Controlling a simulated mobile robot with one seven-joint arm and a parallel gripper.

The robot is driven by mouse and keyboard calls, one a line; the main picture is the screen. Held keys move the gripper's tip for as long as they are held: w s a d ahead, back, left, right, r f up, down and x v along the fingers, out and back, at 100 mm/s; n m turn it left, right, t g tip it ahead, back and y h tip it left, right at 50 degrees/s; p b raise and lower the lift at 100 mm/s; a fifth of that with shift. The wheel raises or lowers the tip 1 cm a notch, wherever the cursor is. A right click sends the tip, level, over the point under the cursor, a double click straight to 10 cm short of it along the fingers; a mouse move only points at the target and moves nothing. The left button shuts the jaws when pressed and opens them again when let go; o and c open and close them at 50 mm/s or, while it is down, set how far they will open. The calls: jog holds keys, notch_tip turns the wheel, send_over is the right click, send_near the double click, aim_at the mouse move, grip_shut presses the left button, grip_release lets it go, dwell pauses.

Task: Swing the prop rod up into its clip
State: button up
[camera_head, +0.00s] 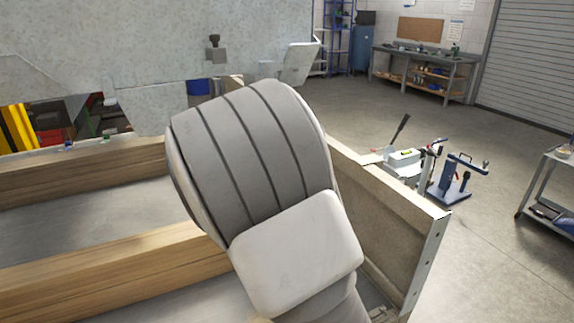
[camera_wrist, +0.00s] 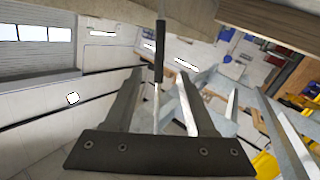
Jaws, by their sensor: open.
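In the wrist view, the thin prop rod (camera_wrist: 159,50) with a dark sleeve runs down the middle of the picture. My gripper (camera_wrist: 160,72) is open, with one finger on each side of the rod's line. The rod shows in the gap, apart from both fingers; how deep it lies between them is hard to tell. In the head view my arm covers the middle, and my gripper and the rod are hidden. A small dark knob on a grey bracket (camera_head: 215,55) sits on the big grey panel (camera_head: 90,60). I cannot tell whether it is the clip.
Wooden beams (camera_head: 90,270) cross the trailer frame, and a side board (camera_head: 390,220) closes its right side. Tools (camera_head: 450,185) stand on the floor beyond. A workbench (camera_head: 425,60) is at the back and a cart (camera_head: 550,190) at the right.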

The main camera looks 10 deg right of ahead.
jog(key=r+p+x, duration=0.1)
jog(key=x, duration=1.6)
jog(key=shift+r+t, duration=0.2)
jog(key=shift+t, duration=0.2)
jog(key=shift+w+a, duration=0.1)
grip_shut()
dwell(0.6)
